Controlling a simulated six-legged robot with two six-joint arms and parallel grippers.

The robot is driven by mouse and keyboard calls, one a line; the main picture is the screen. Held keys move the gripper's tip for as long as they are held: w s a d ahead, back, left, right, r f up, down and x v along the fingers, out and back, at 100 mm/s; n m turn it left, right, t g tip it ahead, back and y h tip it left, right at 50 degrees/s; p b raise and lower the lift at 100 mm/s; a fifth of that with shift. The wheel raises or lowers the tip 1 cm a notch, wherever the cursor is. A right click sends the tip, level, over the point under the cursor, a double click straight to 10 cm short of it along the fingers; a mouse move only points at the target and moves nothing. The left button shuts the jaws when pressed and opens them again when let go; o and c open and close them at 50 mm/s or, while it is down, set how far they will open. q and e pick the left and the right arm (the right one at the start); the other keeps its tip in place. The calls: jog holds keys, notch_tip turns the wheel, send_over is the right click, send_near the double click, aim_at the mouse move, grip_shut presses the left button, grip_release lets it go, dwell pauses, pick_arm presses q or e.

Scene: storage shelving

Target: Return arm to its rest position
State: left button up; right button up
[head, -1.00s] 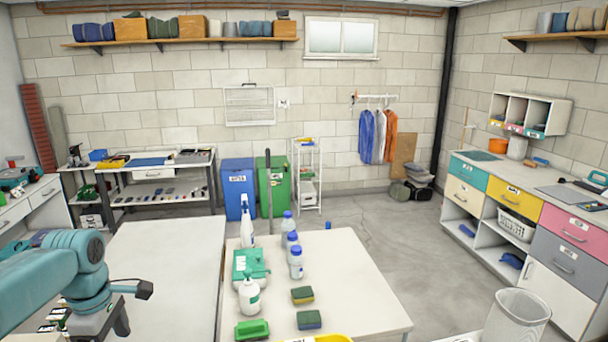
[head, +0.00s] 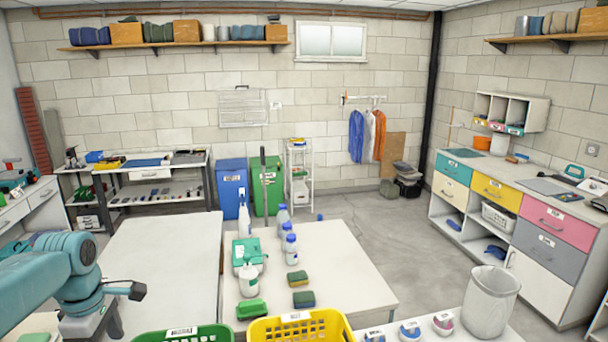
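My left arm comes in from the left edge in the head view, teal and bent, over the near left table. Its gripper (head: 112,328) points down near the bottom of the picture; its fingertips are too small and cut off to tell if they are open or shut. No held thing shows at it. My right arm and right gripper are not in the picture.
A white table (head: 335,262) holds bottles, a green box (head: 246,252), sponges and a green brush (head: 251,309). A yellow basket (head: 338,326) and a green basket (head: 200,334) stand in front. Grey floor (head: 400,245) is open beyond.

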pick_arm(q)
jog(key=d+f+m+h, duration=0.1)
jog(key=d+f+m, duration=0.5)
jog(key=f, duration=0.6)
jog(key=d+f+m+h, duration=0.2)
jog(key=d+f+m, duration=0.2)
jog(key=d+f, duration=0.6)
jog(key=s+d+f+m, duration=0.1)
jog(key=d+f, duration=0.1)
jog(key=f, duration=0.1)
jog(key=s+d+f+m, duration=0.1)
jog(key=s+d+f, duration=0.1)
jog(key=f, duration=0.1)
jog(key=s+d+f+m, duration=0.1)
jog(key=s+d+f, duration=0.1)
jog(key=shift+s+f+h, duration=0.2)
jog(key=shift+f+h, duration=0.1)
jog(key=shift+f, duration=0.1)
jog(key=s+d+f+m, duration=0.2)
jog(key=s+d, duration=0.1)
jog(key=s, duration=0.3)
jog(key=s+d+f+m, duration=0.2)
jog(key=s+f+m, duration=0.1)
jog(key=s, duration=0.2)
notch_tip(320, 180, down, 6)
jog(key=s+b, duration=0.1)
jog(key=b, duration=0.5)
jog(key=shift+s+d+f+m+b, duration=0.15)
jog(key=shift+d+f+m+b, duration=0.1)
jog(key=shift+d+m+b, duration=0.1)
